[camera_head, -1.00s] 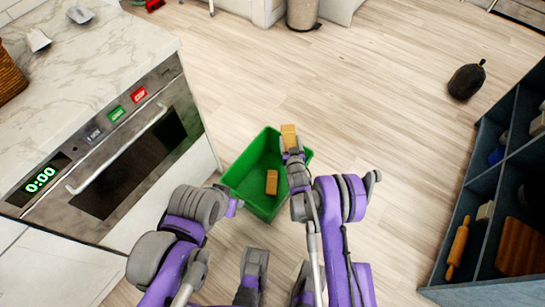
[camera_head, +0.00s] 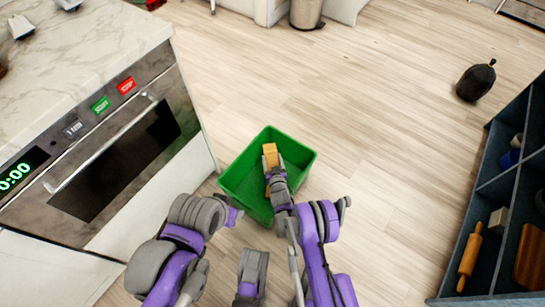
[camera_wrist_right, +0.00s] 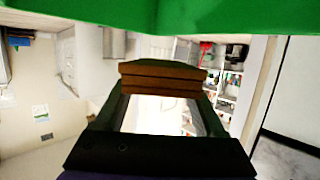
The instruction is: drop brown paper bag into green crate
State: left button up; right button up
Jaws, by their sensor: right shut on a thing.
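The green crate (camera_head: 240,180) stands on the wooden floor in front of me. My right gripper (camera_head: 271,163) is over the crate and shut on a brown paper bag (camera_head: 270,154), which is small and box-like. In the right wrist view the brown bag (camera_wrist_right: 162,78) sits between the dark fingers, and the green crate (camera_wrist_right: 80,14) fills the top edge. My right arm hides part of the crate's inside. Links of my left arm show at lower left, but its gripper does not show.
An oven (camera_head: 110,150) under a marble counter (camera_head: 85,45) stands left of the crate. A dark shelf unit (camera_head: 480,195) with a rolling pin (camera_head: 470,257) is at right. A black bag (camera_head: 476,80) lies on the floor. The floor beyond the crate is clear.

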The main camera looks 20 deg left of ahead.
jog(key=shift+f, duration=0.45)
pick_arm(q)
jog(key=shift+f, duration=0.25)
pick_arm(e)
jog(key=o, duration=1.3)
pick_arm(q)
jog(key=shift+s, duration=0.1)
pick_arm(e)
jog(key=shift+s, duration=0.15)
